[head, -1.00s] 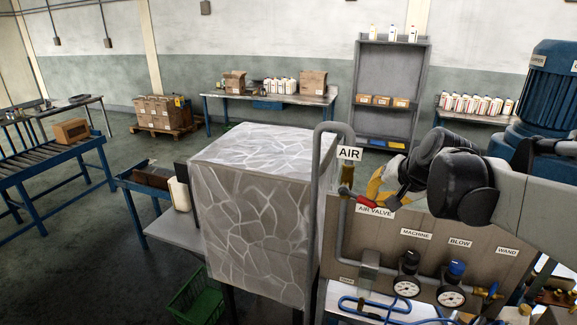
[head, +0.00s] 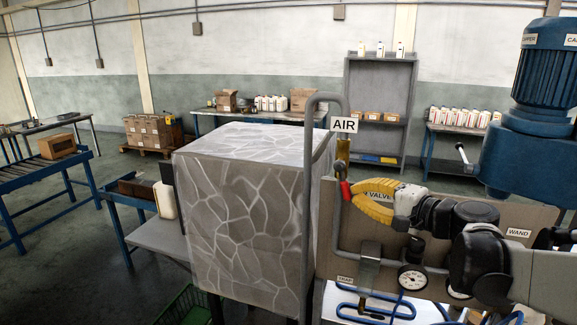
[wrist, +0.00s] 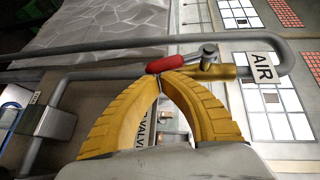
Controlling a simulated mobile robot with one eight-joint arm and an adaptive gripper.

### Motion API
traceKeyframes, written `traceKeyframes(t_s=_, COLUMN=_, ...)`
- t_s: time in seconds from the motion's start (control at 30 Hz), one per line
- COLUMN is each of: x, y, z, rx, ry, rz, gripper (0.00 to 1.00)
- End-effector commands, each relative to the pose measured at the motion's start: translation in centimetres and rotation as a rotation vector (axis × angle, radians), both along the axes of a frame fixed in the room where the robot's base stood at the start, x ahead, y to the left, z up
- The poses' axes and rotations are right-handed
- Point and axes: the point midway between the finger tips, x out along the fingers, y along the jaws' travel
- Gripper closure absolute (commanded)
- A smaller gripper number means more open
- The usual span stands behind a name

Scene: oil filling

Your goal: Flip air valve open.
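The air valve is a brass body (head: 342,150) on the grey pipe below the AIR sign, with a red lever handle (head: 346,190). In the wrist view, the brass body (wrist: 222,72) and red handle (wrist: 170,63) show clearly, and the handle lies nearly in line with the brass body. My gripper (head: 351,190) has thick yellow ridged fingers and reaches in from the right. Its fingertips (wrist: 160,77) are drawn together right at the handle's free end. They look to be touching it, but I cannot tell whether the handle is between them.
A brown panel (head: 520,212) behind my arm carries a gauge (head: 412,278) and pipes. A patterned grey block (head: 245,205) stands close to the left of the valve pipe. A blue machine (head: 545,120) stands at the right.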

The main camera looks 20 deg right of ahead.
Motion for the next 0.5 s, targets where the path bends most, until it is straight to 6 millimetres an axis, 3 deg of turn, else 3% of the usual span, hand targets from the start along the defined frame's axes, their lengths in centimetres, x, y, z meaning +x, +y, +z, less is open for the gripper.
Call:
traceKeyframes(t_s=0.17, x=0.4, y=0.7, z=-0.8, rx=0.092, ry=-0.061, rz=0.002, gripper=1.0)
traceKeyframes(t_s=0.5, x=0.9, y=1.4, z=-0.9, rx=0.086, ry=-0.058, rz=0.001, gripper=1.0)
